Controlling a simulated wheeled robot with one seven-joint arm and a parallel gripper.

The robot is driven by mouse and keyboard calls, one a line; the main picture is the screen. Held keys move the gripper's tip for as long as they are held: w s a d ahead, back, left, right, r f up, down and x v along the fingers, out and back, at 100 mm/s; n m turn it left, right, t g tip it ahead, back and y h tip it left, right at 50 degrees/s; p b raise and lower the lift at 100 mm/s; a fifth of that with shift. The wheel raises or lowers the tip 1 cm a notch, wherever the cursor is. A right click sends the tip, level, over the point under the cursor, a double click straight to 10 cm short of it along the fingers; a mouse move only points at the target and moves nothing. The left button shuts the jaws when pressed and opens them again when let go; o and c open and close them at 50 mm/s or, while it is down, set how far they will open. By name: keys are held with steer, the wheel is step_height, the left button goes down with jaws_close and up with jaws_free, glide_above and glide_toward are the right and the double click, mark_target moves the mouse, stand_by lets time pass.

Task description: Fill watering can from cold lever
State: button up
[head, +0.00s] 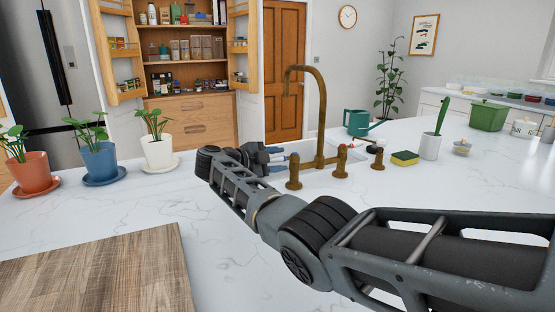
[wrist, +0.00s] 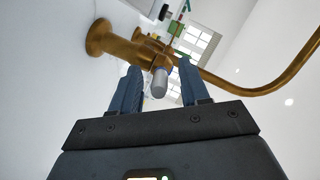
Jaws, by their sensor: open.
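The brass tap (head: 321,110) rises from the counter with a tall curved spout. Its left valve (head: 293,172) and right valve (head: 342,160) stand either side of the spout. In the wrist view, a brass valve (wrist: 120,42) carries a short grey-tipped lever (wrist: 160,82). My gripper (head: 279,160) is at the left valve. Its blue fingers are apart in the wrist view (wrist: 157,82), with the lever tip between them; I cannot tell whether they touch it. The green watering can (head: 357,121) stands behind the tap, apart from my gripper. No cold marking is readable.
Three potted plants, in orange (head: 29,172), blue (head: 99,163) and white (head: 158,153) pots, stand at the left. A yellow sponge (head: 405,158) and white cup (head: 430,147) are right of the tap. A wooden board (head: 100,265) lies at the front left.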

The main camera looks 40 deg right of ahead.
steer(key=shift+d, duration=0.2)
jaws_close()
stand_by(0.3)
steer(key=shift+f, duration=0.1)
